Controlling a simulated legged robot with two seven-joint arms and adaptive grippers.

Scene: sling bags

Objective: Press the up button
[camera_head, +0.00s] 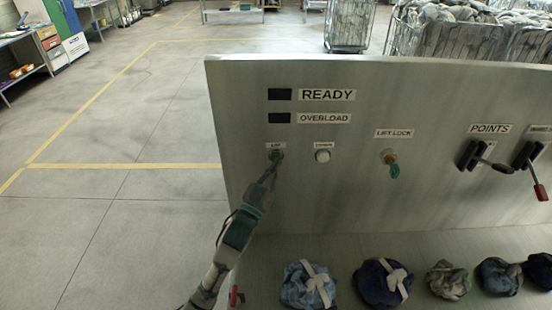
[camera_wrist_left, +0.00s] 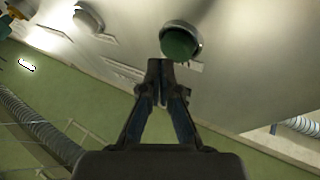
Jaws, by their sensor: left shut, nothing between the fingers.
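The up button (camera_head: 276,154) is a small round green button under a small label at the left of the grey control panel (camera_head: 300,205). In the left wrist view the green button (camera_wrist_left: 180,42) shows large in its metal ring, just beyond my fingertips. My left gripper (camera_head: 272,168) reaches up to the button from below, with its fingers together and nothing between them. The closed fingertips also show in the left wrist view (camera_wrist_left: 160,68), just short of the button in the picture. I cannot tell whether they touch it. My right gripper is out of view.
A white button (camera_head: 322,156) sits right of the green one. Further right are the lift lock key (camera_head: 390,160) and two levers, one with a red handle (camera_head: 541,192). Several bundled bags, including a dark blue one (camera_head: 372,284), lie on the ledge below.

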